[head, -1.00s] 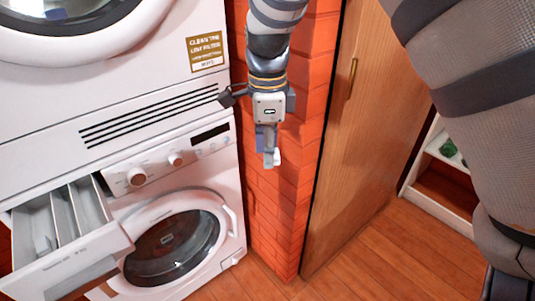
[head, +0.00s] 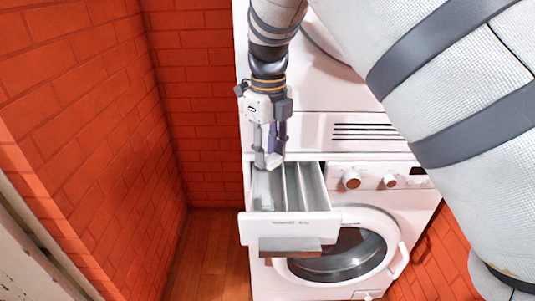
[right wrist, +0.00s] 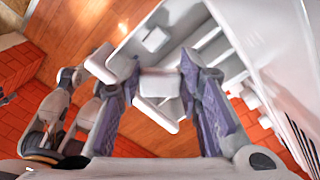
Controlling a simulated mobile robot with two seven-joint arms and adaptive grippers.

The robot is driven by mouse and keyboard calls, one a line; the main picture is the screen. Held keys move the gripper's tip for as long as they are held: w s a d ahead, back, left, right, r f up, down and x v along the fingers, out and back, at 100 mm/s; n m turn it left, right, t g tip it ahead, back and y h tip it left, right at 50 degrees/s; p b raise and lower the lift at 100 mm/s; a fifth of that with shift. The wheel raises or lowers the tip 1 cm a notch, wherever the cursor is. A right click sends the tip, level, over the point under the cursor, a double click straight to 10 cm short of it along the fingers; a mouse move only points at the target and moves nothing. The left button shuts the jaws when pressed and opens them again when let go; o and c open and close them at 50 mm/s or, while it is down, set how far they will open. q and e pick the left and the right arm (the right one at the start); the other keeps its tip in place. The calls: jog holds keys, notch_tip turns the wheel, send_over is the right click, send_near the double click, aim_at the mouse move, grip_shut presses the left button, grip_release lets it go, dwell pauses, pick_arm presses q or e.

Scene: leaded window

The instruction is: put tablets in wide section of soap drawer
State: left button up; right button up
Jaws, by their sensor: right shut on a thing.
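The soap drawer (head: 290,228) is pulled out of the lower washing machine in the head view. Its wide section (head: 264,187) is on the left, with narrower sections to the right. My right gripper (head: 268,161) points down above the wide section. It is shut on a white tablet, seen between its fingertips in the right wrist view (right wrist: 160,85). Another white tablet (right wrist: 155,39) lies inside the drawer in that view. The height of the held tablet above the drawer floor is hard to tell. My left gripper is not in view.
The washing machine (head: 330,178) has a round door below the drawer and knobs to its right. Another machine stands on top of it. A red brick wall (head: 80,100) is on the left, with clear wooden floor (head: 215,250) before it.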

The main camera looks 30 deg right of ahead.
jog(key=f, duration=0.4)
jog(key=f+b, duration=0.1)
jog(key=f, duration=0.1)
jog(key=shift+w+a, duration=0.25)
jog(key=shift+a, duration=0.1)
jog(key=o, duration=1)
notch_tip(320, 180, up, 12)
jog(key=shift+r, duration=0.1)
